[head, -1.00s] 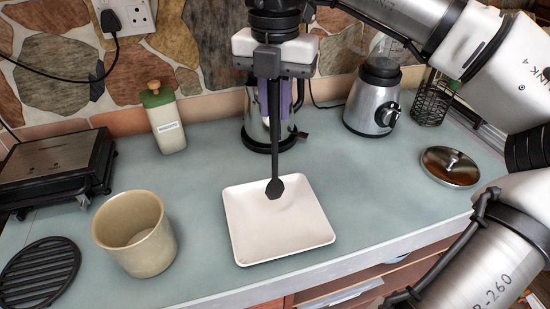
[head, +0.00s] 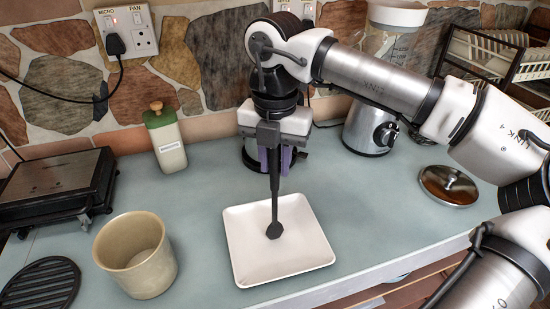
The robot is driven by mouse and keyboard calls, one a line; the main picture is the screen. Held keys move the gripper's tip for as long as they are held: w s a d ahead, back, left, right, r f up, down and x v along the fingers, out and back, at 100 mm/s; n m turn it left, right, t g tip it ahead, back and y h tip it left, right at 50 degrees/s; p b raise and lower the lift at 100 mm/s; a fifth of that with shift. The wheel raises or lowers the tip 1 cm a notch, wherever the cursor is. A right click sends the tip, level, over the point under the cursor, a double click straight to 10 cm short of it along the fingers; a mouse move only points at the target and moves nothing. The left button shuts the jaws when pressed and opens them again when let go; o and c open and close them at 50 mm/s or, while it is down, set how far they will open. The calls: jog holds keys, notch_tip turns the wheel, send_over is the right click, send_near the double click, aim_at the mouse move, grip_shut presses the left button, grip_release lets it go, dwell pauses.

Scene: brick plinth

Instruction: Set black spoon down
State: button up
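The black spoon (head: 274,212) hangs upright with its head down over the white square plate (head: 243,262). My gripper (head: 275,163) is above the plate's back edge in the picture, with the top of the spoon's handle at its front. It appears shut on the handle; the fingers are partly hidden behind it. The spoon's head shows against the middle of the plate. I cannot tell whether it touches the plate.
A beige pot (head: 134,257) stands left of the plate, near a black round trivet (head: 40,285) and a grill (head: 52,180). A green-topped bottle (head: 166,140), a blender (head: 369,130) and a kettle partly hidden by my gripper stand behind. A metal lid (head: 448,184) lies right.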

jog(key=shift+o, duration=1.3)
jog(key=shift+r, duration=0.1)
notch_tip(320, 180, up, 12)
jog(key=shift+r+b, duration=0.1)
jog(key=shift+b, duration=0.65)
jog(key=shift+s, duration=0.1)
